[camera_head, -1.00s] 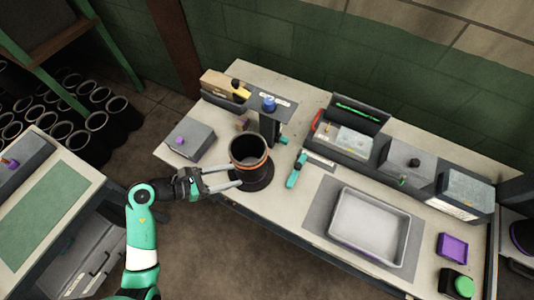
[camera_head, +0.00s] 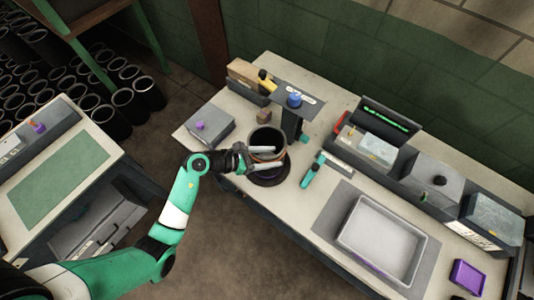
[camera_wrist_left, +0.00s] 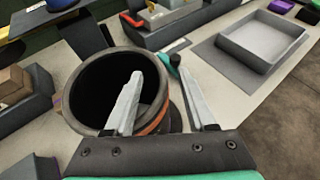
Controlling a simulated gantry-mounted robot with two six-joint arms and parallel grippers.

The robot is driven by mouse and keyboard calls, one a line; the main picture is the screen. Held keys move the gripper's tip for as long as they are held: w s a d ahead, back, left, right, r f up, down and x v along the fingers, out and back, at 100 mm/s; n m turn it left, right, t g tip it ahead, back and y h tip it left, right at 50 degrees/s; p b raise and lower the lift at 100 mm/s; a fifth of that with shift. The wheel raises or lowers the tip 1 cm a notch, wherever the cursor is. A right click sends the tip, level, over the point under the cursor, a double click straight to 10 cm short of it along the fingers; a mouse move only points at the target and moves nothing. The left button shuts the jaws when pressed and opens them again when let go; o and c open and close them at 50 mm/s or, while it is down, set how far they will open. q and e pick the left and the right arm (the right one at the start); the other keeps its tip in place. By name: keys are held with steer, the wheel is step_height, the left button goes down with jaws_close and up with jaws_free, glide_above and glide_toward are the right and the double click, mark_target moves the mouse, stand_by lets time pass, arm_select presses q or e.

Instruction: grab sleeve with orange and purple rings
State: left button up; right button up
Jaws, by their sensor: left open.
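A black rubber sleeve (camera_head: 267,135) stands upright on a round dark base (camera_head: 270,178) near the bench's left end. Its wide opening faces up. In the left wrist view the sleeve (camera_wrist_left: 92,88) shows an orange ring near its top; I cannot make out a purple ring clearly. My left gripper (camera_head: 280,156) is open at the sleeve's near side. In the left wrist view the gripper (camera_wrist_left: 163,70) has one finger overlapping the sleeve's opening and the other to the right, outside the wall. I cannot tell whether either finger touches it. My right gripper is not in view.
A dark stand with a blue knob (camera_head: 295,99) rises just behind the sleeve. A teal-handled tool (camera_head: 311,173) lies to its right, and a grey tray (camera_head: 383,240) stands farther right. A grey box with a purple knob (camera_head: 206,126) sits to the left.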

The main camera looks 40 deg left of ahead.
arm_select(q)
steer(key=shift+w+d+f, duration=0.3)
steer(key=shift+w, duration=0.15)
jaws_close()
stand_by(1.0)
steer(key=shift+r, duration=0.1)
